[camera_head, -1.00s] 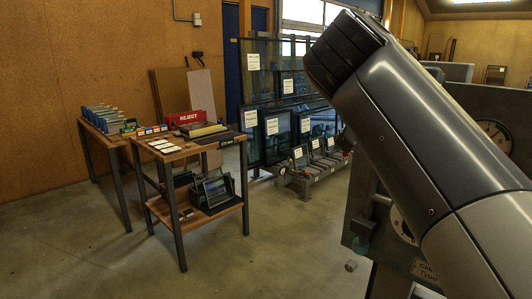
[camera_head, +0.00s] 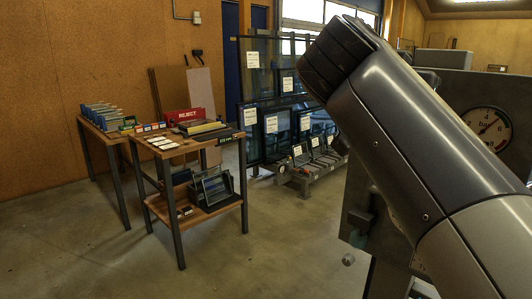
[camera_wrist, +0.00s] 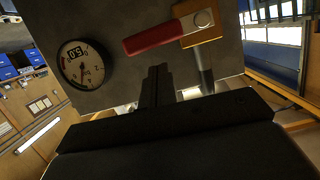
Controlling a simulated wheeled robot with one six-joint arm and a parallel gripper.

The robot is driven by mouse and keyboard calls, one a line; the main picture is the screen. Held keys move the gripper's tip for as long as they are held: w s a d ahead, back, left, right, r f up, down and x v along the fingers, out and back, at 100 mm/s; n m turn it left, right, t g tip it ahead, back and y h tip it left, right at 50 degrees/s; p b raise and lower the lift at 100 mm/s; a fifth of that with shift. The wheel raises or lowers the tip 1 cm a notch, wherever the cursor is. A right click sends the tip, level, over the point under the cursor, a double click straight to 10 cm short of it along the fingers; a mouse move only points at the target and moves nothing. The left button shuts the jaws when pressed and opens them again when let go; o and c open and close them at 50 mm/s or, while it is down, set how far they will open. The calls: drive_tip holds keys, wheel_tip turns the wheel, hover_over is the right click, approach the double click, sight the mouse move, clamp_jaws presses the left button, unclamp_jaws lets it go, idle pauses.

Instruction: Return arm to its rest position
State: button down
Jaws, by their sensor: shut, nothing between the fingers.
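My gripper shows in the wrist view (camera_wrist: 158,85) as two dark fingers shut together with nothing between them. My arm fills the right side of the head view, raised and slanting to the upper left; the gripper itself is not visible there. In the wrist view, behind the fingers, is a grey panel (camera_wrist: 120,35) with a red lever handle (camera_wrist: 152,38) on a yellow valve body (camera_wrist: 198,22). The fingers appear apart from the lever.
A round gauge (camera_head: 488,130) sits on the grey panel close behind my arm; a gauge also shows in the wrist view (camera_wrist: 82,64). A workbench (camera_head: 187,148) with a red reject bin (camera_head: 186,116) and a glass-frame rack (camera_head: 272,135) stand left. The floor between is clear.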

drive_tip(key=w+r+p+v, duration=0.1)
drive_tip(key=r+p+v, duration=0.1)
drive_tip(key=v, duration=0.9)
drive_tip(key=w+d+f+b, duration=0.4)
drive_tip(key=w+d+f, duration=0.3)
drive_tip(key=r+n+h+p, duration=0.1)
drive_tip(key=n+p, duration=0.1)
drive_tip(key=p, duration=0.2)
drive_tip(key=w+a+r+n+g+p, duration=0.1)
drive_tip(key=n+p, duration=0.2)
drive_tip(key=p, duration=0.2)
drive_tip(key=w+a+r+n+h+p, duration=0.1)
drive_tip(key=r+n+p, duration=0.1)
drive_tip(key=p, duration=0.3)
drive_tip(key=shift+w+a+n+g+h, duration=0.25)
drive_tip(key=shift+n+g+h, duration=0.05)
drive_tip(key=shift+g, duration=0.1)
idle(0.3)
idle(0.4)
